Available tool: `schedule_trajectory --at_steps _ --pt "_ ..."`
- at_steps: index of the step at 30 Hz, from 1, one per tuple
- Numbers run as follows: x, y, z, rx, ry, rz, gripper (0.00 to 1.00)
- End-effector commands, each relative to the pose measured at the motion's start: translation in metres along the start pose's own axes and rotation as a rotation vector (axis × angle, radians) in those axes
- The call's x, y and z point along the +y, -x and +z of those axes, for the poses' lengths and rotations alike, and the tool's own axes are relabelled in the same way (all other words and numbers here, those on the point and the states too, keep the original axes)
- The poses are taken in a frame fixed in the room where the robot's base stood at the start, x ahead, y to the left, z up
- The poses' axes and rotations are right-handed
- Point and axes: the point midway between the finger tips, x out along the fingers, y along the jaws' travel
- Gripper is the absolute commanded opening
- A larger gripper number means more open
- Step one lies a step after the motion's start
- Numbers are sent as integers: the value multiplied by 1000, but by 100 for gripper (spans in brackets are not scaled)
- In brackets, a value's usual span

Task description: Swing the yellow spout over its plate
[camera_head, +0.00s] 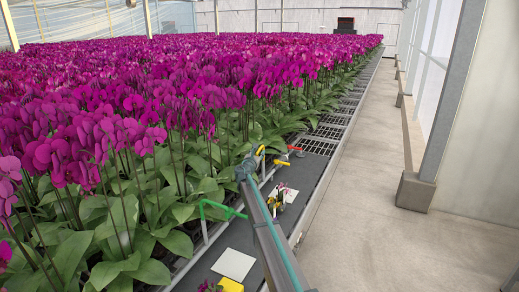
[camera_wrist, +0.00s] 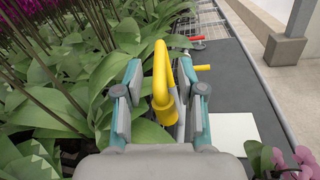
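The yellow spout (camera_wrist: 160,72) is a hooked tube on a thicker yellow base, standing upright in the wrist view. A short yellow lever (camera_wrist: 203,68) sticks out to its right. My gripper (camera_wrist: 160,98) is open, one finger on each side of the spout; the spout is nearer the right finger, and I cannot tell whether they touch. In the head view, the spout's yellow top (camera_head: 261,150) shows beside my gripper (camera_head: 245,168). A white plate (camera_wrist: 232,136) lies flat to the right of the spout, with no spout above it.
Orchid leaves (camera_wrist: 60,95) crowd the left side. A red handle (camera_wrist: 197,38) is farther along the bench. A green spout (camera_head: 215,208) and another white plate (camera_head: 233,264) are nearer. Purple flowers (camera_wrist: 290,162) stand near the first plate. The aisle (camera_head: 370,220) at right is clear.

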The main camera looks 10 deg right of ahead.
Motion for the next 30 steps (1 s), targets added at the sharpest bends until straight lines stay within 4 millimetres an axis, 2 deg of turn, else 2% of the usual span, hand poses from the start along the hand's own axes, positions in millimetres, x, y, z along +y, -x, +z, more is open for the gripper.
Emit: schedule_trajectory --at_steps 1,6,17,24,30 --pt "2 -12 2 0 1 0 39" --pt "1 -32 2 0 1 0 39" --pt "0 -37 0 0 0 0 39" --pt "0 -36 0 0 0 0 1" --pt "0 -36 0 0 0 0 0"
